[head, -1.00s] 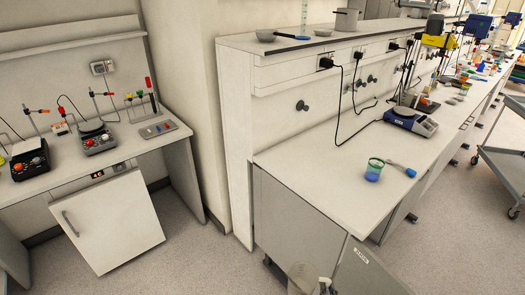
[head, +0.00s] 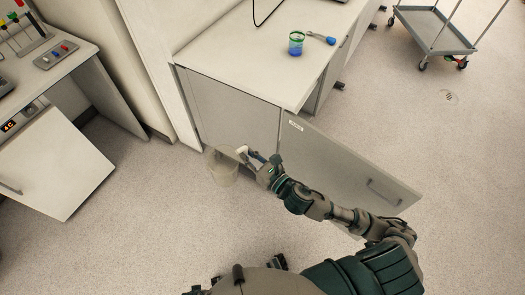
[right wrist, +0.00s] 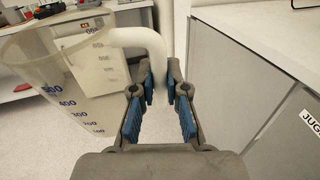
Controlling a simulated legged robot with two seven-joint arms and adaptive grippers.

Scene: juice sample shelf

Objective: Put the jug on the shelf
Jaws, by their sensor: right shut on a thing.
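The jug (head: 222,170) is clear plastic with a white handle. It is upright in front of the cabinet, beside its open door. In the right wrist view the jug (right wrist: 72,95) shows blue measuring marks and looks empty. My right gripper (head: 248,155) is shut on the handle (right wrist: 143,40), and its blue-padded fingers (right wrist: 160,100) lie either side of it. The shelf inside the cabinet is hidden.
A second bench (head: 75,70) stands at left. A grey trolley (head: 435,30) is far right. The floor around is clear.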

